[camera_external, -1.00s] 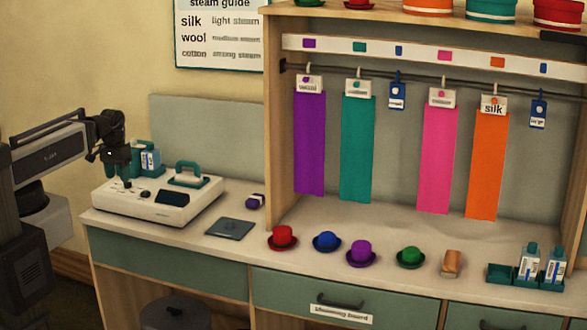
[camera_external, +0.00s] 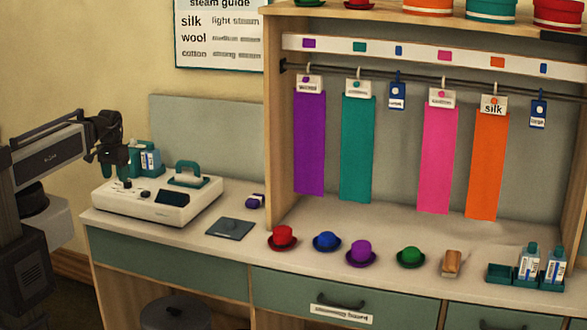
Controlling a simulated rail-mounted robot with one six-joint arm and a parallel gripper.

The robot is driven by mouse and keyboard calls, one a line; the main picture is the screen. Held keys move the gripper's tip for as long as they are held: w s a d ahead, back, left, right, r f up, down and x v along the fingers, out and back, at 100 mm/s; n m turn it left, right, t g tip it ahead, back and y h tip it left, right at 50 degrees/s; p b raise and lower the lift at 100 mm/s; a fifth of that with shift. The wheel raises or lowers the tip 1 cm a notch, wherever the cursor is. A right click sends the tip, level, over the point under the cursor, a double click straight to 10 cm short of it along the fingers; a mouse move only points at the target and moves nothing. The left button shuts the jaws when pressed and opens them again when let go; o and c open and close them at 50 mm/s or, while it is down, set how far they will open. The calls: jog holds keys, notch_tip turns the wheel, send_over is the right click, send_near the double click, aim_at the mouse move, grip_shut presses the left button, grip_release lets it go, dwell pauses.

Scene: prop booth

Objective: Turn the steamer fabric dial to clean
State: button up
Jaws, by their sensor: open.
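The steamer (camera_external: 160,200) is a white box with a dark display and a teal-handled iron (camera_external: 188,174) on its top, at the left end of the counter. Small dark knobs (camera_external: 143,194) sit on its sloped front panel; their markings are too small to read, so I cannot tell where the fabric dial points. My gripper (camera_external: 120,180) is open, pointing down over the left part of the steamer. Its fingertips are close to the panel's left side; I cannot tell whether they touch a knob.
Teal bottles (camera_external: 150,160) stand just behind the steamer, near my gripper. A dark flat pad (camera_external: 229,229) and a purple roll (camera_external: 255,201) lie to the right. Small hats (camera_external: 326,241) line the counter front. A steam guide (camera_external: 220,35) hangs on the wall.

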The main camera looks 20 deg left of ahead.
jog(key=w+a+f+n+b, duration=0.1)
jog(key=w+a+f, duration=0.1)
jog(key=w+a, duration=0.3)
jog(key=n+b, duration=0.2)
jog(key=n, duration=2.4)
send_over(128, 184)
jog(key=w+a, duration=0.1)
jog(key=f, duration=0.1)
notch_tip(128, 184, down, 12)
jog(key=b, duration=1)
jog(key=shift+a+r+b, duration=0.1)
jog(key=shift+r+b, duration=0.15)
jog(key=shift+b, duration=0.05)
jog(key=shift+r, duration=0.1)
jog(key=shift+c, duration=0.4)
